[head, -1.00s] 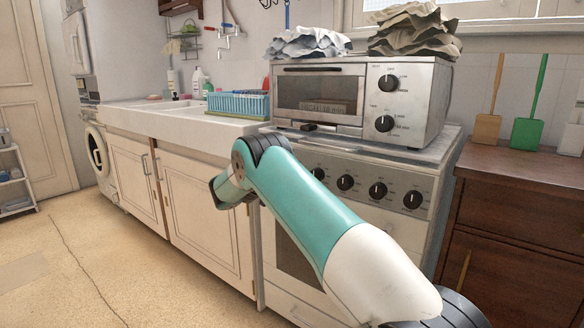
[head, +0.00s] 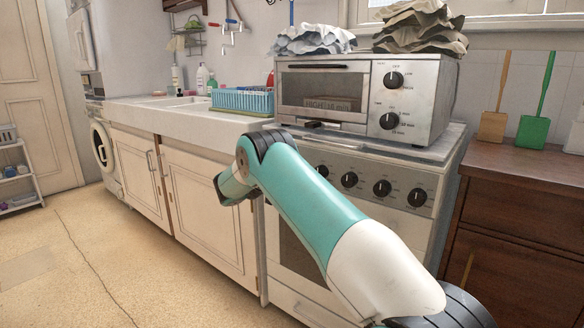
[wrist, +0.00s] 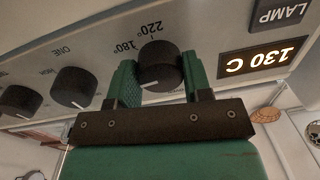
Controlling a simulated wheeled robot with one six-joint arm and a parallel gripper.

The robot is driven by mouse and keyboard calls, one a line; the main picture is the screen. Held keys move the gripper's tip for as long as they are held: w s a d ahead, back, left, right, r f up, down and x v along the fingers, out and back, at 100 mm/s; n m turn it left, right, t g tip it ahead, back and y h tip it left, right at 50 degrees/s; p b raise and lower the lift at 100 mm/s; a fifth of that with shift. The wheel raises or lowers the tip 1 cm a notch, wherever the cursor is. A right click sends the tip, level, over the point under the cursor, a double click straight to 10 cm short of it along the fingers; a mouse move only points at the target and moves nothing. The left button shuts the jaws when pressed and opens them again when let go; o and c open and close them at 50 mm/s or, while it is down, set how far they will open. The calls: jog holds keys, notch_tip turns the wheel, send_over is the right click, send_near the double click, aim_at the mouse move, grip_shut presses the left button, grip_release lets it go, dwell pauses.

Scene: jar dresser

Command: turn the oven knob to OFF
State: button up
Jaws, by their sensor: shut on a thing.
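In the wrist view, which is upside down, the green fingers of my gripper (wrist: 157,68) stand on both sides of a dark round knob (wrist: 160,56) and are shut on it. The labels 180° and 220° show beside this knob, with a small pale mark on its face. No OFF label is readable. A lit display (wrist: 262,62) beside it reads 130 C. In the head view, my arm hides the gripper and the held knob. The white oven (head: 392,222) has a front panel with several other dark knobs, such as one at the right (head: 417,197).
More panel knobs (wrist: 72,87) sit beside the held one in the wrist view. A toaster oven (head: 320,88) with two knobs stands on top. A wooden cabinet (head: 520,215) is at the right, a sink counter (head: 160,117) at the left.

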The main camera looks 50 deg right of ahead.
jog(key=n+p, duration=0.1)
jog(key=n, duration=0.3)
jog(key=shift+w+r, duration=0.1)
jog(key=shift+r, duration=0.1)
jog(key=n+p, duration=0.2)
jog(key=n, duration=0.1)
jog(key=shift+n, duration=0.4)
jog(key=n+p, duration=0.1)
jog(key=n, duration=0.3)
jog(key=shift+p, duration=0.4)
jog(key=n+p, duration=0.1)
jog(key=n, duration=0.3)
jog(key=shift+w+g, duration=0.1)
jog(key=shift+g, duration=0.2)
jog(key=shift+f+n, duration=0.1)
jog(key=shift+n, duration=0.2)
jog(key=o, duration=0.9)
